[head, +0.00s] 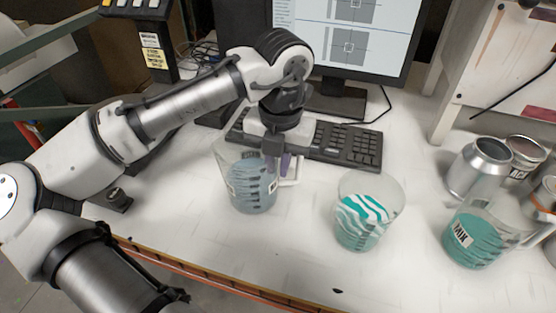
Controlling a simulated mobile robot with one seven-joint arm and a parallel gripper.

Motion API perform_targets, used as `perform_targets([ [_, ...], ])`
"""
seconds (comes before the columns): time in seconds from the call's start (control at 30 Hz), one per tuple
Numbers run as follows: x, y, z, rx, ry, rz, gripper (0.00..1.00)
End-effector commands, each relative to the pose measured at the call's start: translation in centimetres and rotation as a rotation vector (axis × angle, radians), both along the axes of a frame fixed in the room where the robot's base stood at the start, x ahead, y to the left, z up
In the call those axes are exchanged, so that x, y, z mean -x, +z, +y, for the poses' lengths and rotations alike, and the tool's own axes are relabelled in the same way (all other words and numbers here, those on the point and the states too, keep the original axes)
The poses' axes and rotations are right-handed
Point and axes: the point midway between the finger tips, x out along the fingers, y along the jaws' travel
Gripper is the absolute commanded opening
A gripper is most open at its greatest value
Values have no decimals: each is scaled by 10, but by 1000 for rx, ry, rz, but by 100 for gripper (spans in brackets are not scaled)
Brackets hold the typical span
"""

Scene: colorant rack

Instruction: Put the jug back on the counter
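A clear jug (247,188) with a grey-blue striped lower part and a small pale label is left of centre in the head view. Its light handle (291,171) points to the right. My gripper (279,166) points down at the jug's right side, with its fingers close around the top of the handle, and appears shut on it. The fingertips are partly lost against the jug. I cannot tell whether the jug's base touches the white counter (225,250) or is slightly above it.
A clear container with teal stripes (362,222) stands to the right. A labelled teal jug (472,240) and metal cans (478,167) are at the far right. A keyboard (345,146) and monitor (345,35) are behind. The counter's front edge (262,291) is close; its front middle is clear.

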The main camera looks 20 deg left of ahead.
Motion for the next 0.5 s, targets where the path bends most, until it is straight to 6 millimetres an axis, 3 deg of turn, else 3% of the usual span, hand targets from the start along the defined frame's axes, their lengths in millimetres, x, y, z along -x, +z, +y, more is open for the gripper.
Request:
perform_targets([
  [0.1,0,0,0,0,1,0,28],
  [0.5,-1,7,0,0,2,-2,28],
])
